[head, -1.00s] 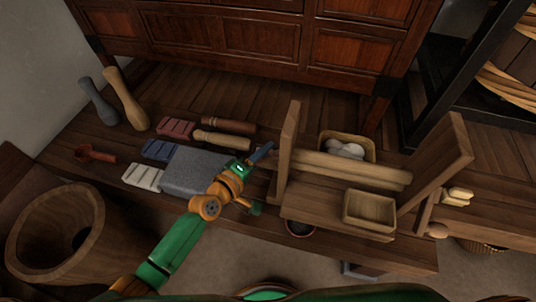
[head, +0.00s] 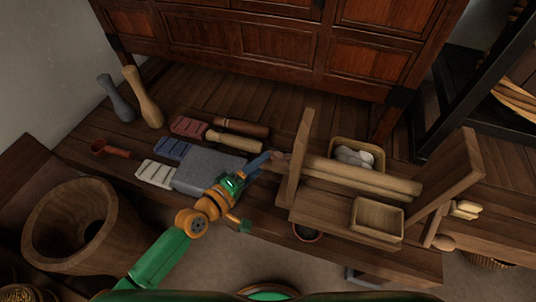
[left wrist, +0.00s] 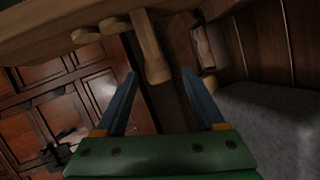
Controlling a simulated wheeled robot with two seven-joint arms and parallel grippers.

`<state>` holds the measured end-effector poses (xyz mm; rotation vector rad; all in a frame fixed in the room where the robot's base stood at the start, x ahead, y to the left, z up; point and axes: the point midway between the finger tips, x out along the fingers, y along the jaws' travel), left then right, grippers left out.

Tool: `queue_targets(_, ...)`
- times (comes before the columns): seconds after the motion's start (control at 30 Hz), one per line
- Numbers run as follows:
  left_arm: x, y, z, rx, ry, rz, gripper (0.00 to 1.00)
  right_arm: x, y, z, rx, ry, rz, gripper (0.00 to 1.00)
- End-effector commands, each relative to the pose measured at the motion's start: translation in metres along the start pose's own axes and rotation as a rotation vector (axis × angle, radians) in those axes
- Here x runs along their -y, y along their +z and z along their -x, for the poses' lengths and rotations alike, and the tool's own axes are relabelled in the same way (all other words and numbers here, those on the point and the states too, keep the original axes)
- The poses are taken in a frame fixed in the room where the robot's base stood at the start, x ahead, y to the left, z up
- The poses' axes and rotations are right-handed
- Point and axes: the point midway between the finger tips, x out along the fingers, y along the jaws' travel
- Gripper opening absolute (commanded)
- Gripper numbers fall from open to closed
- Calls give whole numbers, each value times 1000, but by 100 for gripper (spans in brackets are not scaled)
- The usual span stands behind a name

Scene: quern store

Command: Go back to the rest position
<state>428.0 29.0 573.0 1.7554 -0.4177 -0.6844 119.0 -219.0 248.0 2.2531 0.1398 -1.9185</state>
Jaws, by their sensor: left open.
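My left gripper (head: 262,165) is over the table, between the grey stone block (head: 208,171) and the wooden stand (head: 300,160). In the left wrist view its two blue fingers (left wrist: 160,92) are spread apart with nothing held between them. A wooden piece with a rounded end (left wrist: 150,50) shows beyond the fingers there. My right gripper is not in view.
Red, blue and white moulds (head: 156,174) lie left of the block, with wooden rollers (head: 235,142) behind it. The stand carries two long rods (head: 365,178) and a small wooden tray (head: 377,217). A large wooden mortar (head: 80,225) stands at the left.

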Motion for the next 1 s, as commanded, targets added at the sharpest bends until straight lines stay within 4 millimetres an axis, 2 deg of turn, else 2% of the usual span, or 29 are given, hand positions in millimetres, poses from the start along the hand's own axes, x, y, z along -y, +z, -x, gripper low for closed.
queue_targets(0.03,0,-1,8,-1,-2,-1,71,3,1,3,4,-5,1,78)
queue_targets(0.13,0,-1,17,-2,0,-1,71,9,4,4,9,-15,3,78)
queue_targets(0.53,0,0,18,-1,0,-1,71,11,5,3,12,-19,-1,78)
queue_targets(0.6,0,5,19,15,-9,-25,71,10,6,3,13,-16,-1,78)
queue_targets(0.67,2,20,23,61,-39,-102,71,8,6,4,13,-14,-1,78)
queue_targets(0.8,20,55,49,205,-203,-424,71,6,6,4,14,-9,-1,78)
queue_targets(0.87,34,59,66,254,-296,-552,71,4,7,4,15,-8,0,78)
queue_targets(1.0,64,54,110,348,-525,-759,71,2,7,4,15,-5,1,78)
